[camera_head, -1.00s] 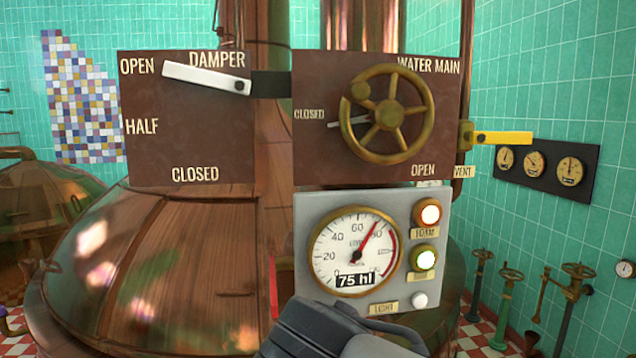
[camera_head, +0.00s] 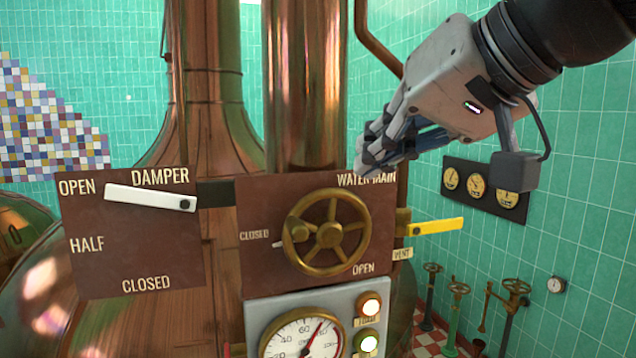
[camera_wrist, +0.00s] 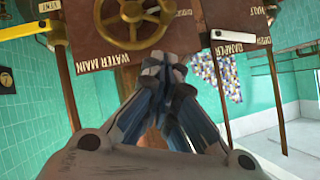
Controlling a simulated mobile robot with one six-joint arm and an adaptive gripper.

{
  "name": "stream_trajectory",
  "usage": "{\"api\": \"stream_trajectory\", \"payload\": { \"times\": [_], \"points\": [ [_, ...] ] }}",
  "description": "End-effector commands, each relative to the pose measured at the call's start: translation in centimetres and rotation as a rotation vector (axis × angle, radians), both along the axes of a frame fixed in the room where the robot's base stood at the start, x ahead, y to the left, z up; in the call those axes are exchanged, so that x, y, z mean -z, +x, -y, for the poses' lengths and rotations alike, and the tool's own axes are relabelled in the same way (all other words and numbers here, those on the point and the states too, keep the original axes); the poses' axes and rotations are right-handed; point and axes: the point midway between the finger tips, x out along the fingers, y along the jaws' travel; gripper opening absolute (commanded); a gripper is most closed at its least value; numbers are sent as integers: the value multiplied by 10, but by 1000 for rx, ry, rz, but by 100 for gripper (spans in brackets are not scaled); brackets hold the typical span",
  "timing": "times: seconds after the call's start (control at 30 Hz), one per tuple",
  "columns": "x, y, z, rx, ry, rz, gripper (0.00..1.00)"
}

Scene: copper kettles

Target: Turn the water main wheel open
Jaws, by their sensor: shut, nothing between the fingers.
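The brass water main wheel (camera_head: 329,234) is mounted on a brown panel (camera_head: 384,226) marked WATER MAIN, CLOSED and OPEN. A pale pointer (camera_head: 280,244) at its left side is beside the CLOSED label. A round knob (camera_head: 299,231) sits on the left of the wheel. My gripper (camera_head: 371,166) is shut and empty, up and to the right of the wheel, with its tips over the WATER MAIN lettering in the picture. In the wrist view the wheel (camera_wrist: 152,36) lies just beyond the fingertips (camera_wrist: 163,64). The gripper looks apart from it.
A damper panel (camera_head: 100,240) with a white lever (camera_head: 150,198) is at left. A yellow vent lever (camera_head: 436,227) sticks out right of the wheel. A gauge box (camera_head: 265,318) is below. Copper kettle and pipes stand behind. Open air lies in front of the panels.

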Motion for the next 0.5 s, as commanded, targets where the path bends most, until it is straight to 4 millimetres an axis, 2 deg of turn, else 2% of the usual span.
{"api": "stream_trajectory", "payload": {
  "times": [0.07,0.17,0.5],
  "points": [
    [-3,3,-3,-5,9,6,0],
    [5,11,-9,-8,9,3,0],
    [41,63,-40,-8,6,2,0]
  ]
}}
